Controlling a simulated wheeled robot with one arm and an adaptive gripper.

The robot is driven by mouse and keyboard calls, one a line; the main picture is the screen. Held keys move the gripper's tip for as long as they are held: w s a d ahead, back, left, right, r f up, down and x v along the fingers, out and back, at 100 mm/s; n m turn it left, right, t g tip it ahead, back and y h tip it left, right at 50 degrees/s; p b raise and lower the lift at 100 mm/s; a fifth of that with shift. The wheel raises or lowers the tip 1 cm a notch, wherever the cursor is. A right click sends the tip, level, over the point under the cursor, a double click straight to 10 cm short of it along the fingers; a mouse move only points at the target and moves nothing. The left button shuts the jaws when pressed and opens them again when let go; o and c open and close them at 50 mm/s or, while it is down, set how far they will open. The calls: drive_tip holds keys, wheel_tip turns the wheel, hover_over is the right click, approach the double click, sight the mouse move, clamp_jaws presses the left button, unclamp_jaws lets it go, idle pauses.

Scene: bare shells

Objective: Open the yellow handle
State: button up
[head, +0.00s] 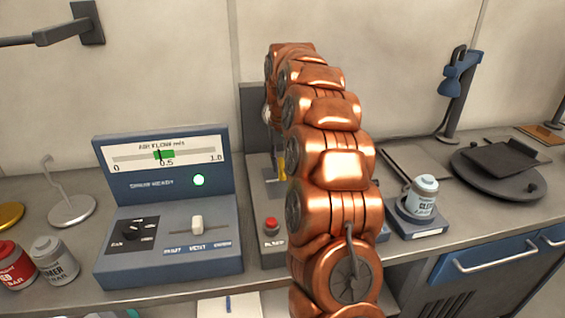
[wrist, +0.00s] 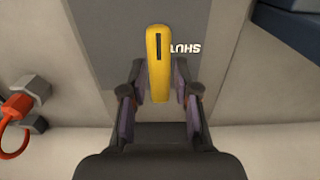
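The yellow handle (wrist: 158,58) is an upright bar with a dark slot, in the wrist view, on a grey plate (wrist: 105,40). The word SHUT shows upside down on the plate at its right. My gripper (wrist: 160,84) is open, its two dark fingers on either side of the handle's lower end, with a visible gap on each side. In the head view a small piece of the yellow handle (head: 281,168) shows beside my copper-coloured arm; the arm hides most of it and my gripper.
A blue-grey console (head: 168,255) with a dial and slider stands left of my arm. A red button (head: 271,224) is close to my arm. An orange-red cable fitting (wrist: 18,108) is left in the wrist view.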

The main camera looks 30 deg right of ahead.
sight(282, 165)
drive_tip(key=shift+o, duration=1.2)
drive_tip(key=shift+r, duration=0.1)
drive_tip(key=shift+r, duration=3.6)
